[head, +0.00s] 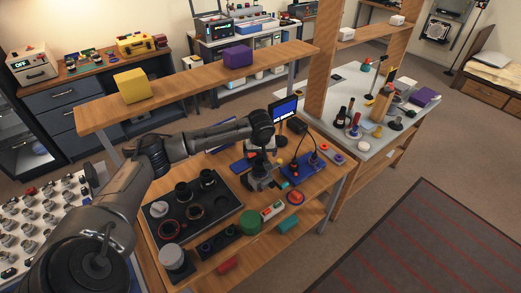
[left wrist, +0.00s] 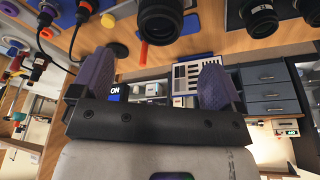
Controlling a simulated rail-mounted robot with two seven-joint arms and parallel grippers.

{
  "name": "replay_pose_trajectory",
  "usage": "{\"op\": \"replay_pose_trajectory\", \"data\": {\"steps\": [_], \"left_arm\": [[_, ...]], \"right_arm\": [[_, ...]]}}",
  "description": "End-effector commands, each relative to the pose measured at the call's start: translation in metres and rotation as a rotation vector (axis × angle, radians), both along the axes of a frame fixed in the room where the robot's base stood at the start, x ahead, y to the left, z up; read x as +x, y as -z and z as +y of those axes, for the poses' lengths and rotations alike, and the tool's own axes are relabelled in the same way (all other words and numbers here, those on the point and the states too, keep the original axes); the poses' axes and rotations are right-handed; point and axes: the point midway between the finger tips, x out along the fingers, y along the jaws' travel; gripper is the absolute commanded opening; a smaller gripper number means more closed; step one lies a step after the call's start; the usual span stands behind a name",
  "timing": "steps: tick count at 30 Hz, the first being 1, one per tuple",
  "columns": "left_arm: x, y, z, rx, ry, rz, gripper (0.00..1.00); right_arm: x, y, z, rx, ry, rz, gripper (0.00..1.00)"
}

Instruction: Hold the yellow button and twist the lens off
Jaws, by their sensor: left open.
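My left gripper (head: 262,178) hangs over the workbench, right of the black tray, in the head view. In the left wrist view its two purple-grey fingers (left wrist: 157,82) are spread wide with nothing between them. A black lens (left wrist: 160,18) shows beyond the fingers at the top of that view, apart from them. I cannot tell which is the button. My right gripper is in neither view.
The black tray (head: 236,219) holds several dark lens parts and rings. A green cylinder (head: 250,222), a red button (head: 295,197) and a blue mat (head: 313,169) are near the gripper. A small monitor (head: 285,110) stands behind, and a shelf board (head: 190,84) runs above the bench.

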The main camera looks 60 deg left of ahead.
Motion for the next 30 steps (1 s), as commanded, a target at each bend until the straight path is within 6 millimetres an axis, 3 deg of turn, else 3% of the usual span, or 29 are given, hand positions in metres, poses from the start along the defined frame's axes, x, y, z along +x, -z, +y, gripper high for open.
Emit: {"op": "replay_pose_trajectory", "data": {"steps": [6,15,21,30], "left_arm": [[0.005,0.040,0.009,0.000,0.001,0.002,0.93],[0.010,0.081,0.019,0.000,0.002,0.002,0.93],[0.012,0.094,0.022,0.000,0.002,0.000,0.93],[0.013,0.099,0.023,0.001,0.003,0.000,0.93]], "right_arm": [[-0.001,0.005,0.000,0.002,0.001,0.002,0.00],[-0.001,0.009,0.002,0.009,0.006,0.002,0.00],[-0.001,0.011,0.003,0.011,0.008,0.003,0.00],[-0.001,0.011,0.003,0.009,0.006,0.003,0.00]]}}
